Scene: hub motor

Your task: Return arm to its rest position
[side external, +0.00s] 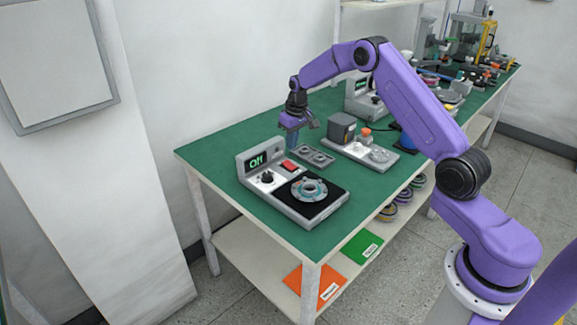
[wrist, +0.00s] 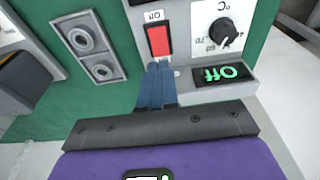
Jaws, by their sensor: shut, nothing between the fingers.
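My gripper (side external: 291,133) hangs from the purple arm above the green bench top, behind the hot plate in the side view. In the wrist view its blue fingers (wrist: 157,75) are together and hold nothing. The fingers point toward the red switch (wrist: 159,40) of the hot plate; I cannot tell the exact gap. The hot plate (side external: 322,207) has a lit display (side external: 258,160) reading "Off", a black knob (side external: 267,177) and the red switch (side external: 289,165). A round grey metal part (side external: 309,189) lies on its black top.
A grey plate with two round holders (side external: 314,156) lies just behind the hot plate. A grey station with a dark box (side external: 342,128) stands farther back, with more equipment along the bench. A wall is on the left.

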